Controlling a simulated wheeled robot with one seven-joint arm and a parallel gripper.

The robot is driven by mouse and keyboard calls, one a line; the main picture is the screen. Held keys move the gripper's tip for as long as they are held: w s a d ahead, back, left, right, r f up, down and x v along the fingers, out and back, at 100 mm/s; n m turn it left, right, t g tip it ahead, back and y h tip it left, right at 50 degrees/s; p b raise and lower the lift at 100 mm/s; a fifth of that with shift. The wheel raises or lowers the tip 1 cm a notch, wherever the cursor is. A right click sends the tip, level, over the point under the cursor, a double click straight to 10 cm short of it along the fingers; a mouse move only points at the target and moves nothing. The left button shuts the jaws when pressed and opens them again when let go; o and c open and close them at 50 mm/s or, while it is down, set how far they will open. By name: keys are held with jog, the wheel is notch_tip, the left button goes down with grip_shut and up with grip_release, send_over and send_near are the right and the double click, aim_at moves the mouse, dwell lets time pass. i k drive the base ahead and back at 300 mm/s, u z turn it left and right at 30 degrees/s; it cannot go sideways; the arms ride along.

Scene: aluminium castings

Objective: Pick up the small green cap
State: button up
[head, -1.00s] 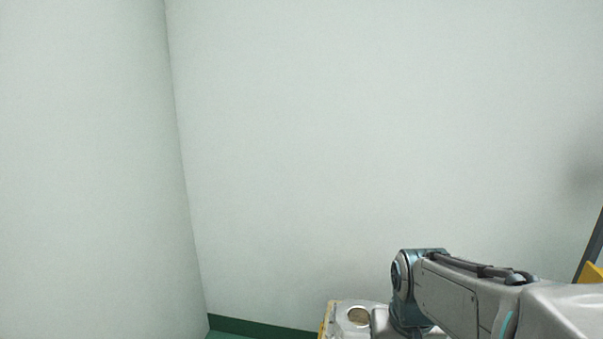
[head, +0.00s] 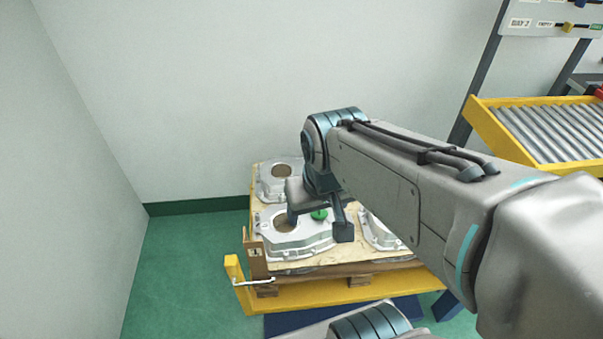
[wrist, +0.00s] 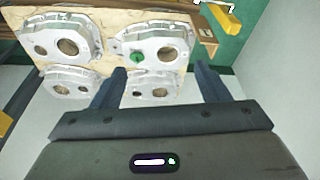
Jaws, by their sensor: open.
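The small green cap (head: 319,214) sits on a silver aluminium casting (head: 288,243) on the pallet. In the wrist view the green cap (wrist: 137,56) lies on a casting (wrist: 160,50), beyond the fingers and left of the middle between them. My gripper (wrist: 163,80) is open and empty, its two dark fingers apart, pointing toward the castings. In the head view my gripper (head: 318,212) is just over the pallet, close to the cap in the picture. Part of the casting is hidden by my gripper.
Several castings stand on a wooden board (head: 340,258) on a yellow-framed stand (head: 330,294). A yellow roller conveyor (head: 545,130) stands at the right. Pale walls close the back and left. Green floor (head: 190,270) is free at the left.

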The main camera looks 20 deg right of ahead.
aim_at(322, 214)
jog(key=z, duration=1.25)
jog(key=k, duration=0.55)
jog(key=u, duration=1.35)
jog(key=i, duration=0.5)
